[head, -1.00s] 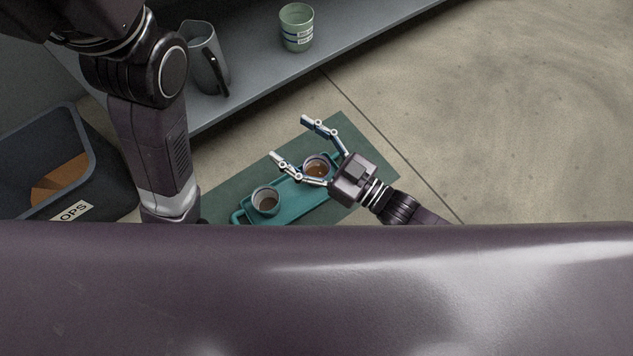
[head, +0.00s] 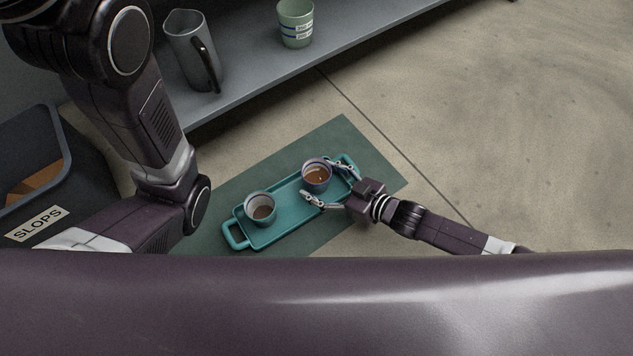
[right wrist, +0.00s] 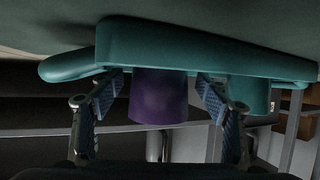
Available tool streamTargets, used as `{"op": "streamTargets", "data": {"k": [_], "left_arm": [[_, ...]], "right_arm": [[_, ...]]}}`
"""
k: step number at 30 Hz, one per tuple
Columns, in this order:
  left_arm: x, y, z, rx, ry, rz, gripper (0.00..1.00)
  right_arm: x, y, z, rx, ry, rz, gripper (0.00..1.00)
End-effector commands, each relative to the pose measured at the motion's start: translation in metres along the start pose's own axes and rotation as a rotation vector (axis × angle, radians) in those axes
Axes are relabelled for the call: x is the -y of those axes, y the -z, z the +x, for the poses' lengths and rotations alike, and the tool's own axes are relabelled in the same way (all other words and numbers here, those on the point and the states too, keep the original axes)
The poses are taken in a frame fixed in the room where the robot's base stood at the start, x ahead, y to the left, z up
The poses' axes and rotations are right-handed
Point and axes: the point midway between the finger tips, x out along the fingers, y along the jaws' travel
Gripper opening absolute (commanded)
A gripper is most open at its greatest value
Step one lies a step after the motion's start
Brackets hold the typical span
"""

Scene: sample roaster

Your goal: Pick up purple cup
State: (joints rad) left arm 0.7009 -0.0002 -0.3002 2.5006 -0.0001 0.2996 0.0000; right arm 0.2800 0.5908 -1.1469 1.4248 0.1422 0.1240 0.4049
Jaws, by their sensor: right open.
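The purple cup (head: 316,177), with brown liquid in it, stands on the far right part of a teal tray (head: 288,213). My right gripper (head: 321,181) is open, with one finger on each side of the purple cup. In the right wrist view the picture is upside down, and the purple cup (right wrist: 158,100) sits between the two open fingers (right wrist: 160,84), with small gaps on both sides. My left arm comes in at the left of the head view, but its gripper is out of sight.
A green cup (head: 260,210) with dark liquid stands on the same tray, left of the purple one. The tray lies on a green mat (head: 345,135). A grey jug (head: 190,50) and a pale green cup (head: 295,23) stand on a shelf behind. A slops bin (head: 40,222) is at left.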

Motion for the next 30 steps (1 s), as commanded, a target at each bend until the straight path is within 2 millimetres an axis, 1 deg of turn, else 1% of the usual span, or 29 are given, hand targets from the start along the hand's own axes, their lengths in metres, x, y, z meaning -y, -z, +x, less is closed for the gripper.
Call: {"op": "streamTargets", "data": {"k": [1,3,13,27,28,30], "left_arm": [[-0.0017,0.0028,-0.0082,0.000,0.000,0.000,0.65],[-0.0023,0.0037,-0.0107,0.000,0.000,0.000,0.65],[-0.0024,0.0038,-0.0104,-0.001,-0.001,0.000,0.65],[-0.0024,0.0037,-0.0105,0.000,-0.001,0.000,0.65],[-0.0024,0.0037,-0.0105,0.000,-0.001,0.000,0.65],[-0.0023,0.0036,-0.0104,0.000,-0.001,0.000,0.65]], "right_arm": [[-0.0007,-0.0020,0.0084,-0.003,0.000,-0.001,0.69],[-0.0004,-0.0009,0.0131,-0.003,0.000,-0.001,0.69],[-0.0007,0.0016,0.0154,-0.001,-0.001,-0.001,0.68],[-0.0008,0.0014,0.0152,-0.001,-0.001,-0.001,0.17],[-0.0008,0.0013,0.0152,-0.001,-0.001,-0.001,0.13],[-0.0009,0.0031,0.0154,-0.005,-0.001,-0.001,0.12]]}}
